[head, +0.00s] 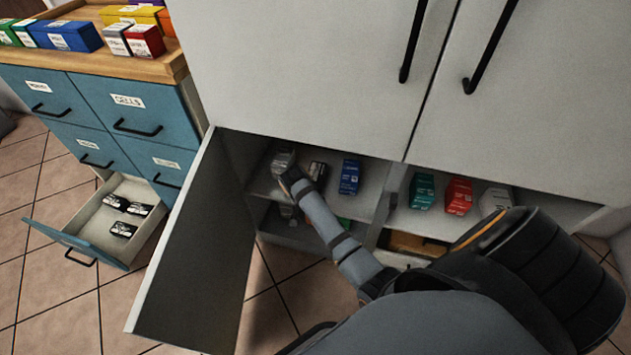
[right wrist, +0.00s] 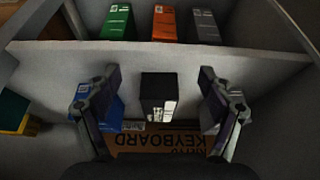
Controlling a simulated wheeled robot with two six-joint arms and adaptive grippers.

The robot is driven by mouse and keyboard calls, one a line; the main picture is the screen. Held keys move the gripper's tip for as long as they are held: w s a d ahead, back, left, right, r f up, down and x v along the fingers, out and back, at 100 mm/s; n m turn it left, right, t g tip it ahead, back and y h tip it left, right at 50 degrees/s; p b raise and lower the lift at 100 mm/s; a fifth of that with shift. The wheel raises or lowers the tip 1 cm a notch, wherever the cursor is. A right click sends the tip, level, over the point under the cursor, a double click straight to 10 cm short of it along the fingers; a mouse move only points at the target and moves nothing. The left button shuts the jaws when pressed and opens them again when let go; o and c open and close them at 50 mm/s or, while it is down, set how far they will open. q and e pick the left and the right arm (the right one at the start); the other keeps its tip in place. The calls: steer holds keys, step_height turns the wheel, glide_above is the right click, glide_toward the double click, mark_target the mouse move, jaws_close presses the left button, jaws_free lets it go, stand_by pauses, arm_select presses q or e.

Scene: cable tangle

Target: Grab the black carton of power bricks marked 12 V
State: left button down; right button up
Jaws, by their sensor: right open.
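In the right wrist view a black carton (right wrist: 158,90) with a white label stands between the two spread fingers of my right gripper (right wrist: 160,92). The gripper is open, and a gap shows on each side of the carton. The label is too small to read, so I cannot confirm 12 V. In the head view my right arm reaches into the low cabinet, with the gripper (head: 288,180) at the left compartment's shelf. A small dark box (head: 318,170) shows just right of it; I cannot tell if it is the same carton. My left gripper is not in view.
A brown keyboard box (right wrist: 160,142) lies close by. Green (right wrist: 117,22), orange (right wrist: 164,22) and grey cartons (right wrist: 206,22) stand beyond a shelf edge. An open cabinet door (head: 195,250) and pulled-out drawer (head: 110,222) are left of my arm.

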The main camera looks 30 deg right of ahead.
mark_target(316, 174)
steer(key=w+d+b, duration=0.1)
steer(key=w+d, duration=0.1)
steer(key=w+d+b, duration=0.1)
steer(key=w+d, duration=0.1)
steer(key=shift+w+d+f, duration=0.1)
steer(key=shift+w+d, duration=0.05)
steer(key=shift+d, duration=0.2)
steer(key=shift+w+d, duration=0.15)
steer(key=shift+d, duration=0.05)
steer(key=w+d+b, duration=0.2)
steer(key=w+d, duration=0.1)
steer(key=shift+w+d, duration=0.25)
steer(key=shift+d, duration=0.15)
steer(key=shift+f+b, duration=0.5)
steer(key=shift+f, duration=0.05)
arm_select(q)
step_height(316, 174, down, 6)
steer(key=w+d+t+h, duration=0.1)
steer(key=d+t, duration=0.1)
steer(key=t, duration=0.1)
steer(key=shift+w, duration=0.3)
arm_select(e)
steer(key=shift+r, duration=0.1)
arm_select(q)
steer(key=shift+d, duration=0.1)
arm_select(e)
steer(key=c, duration=1.4)
steer(key=shift+c, duration=0.8)
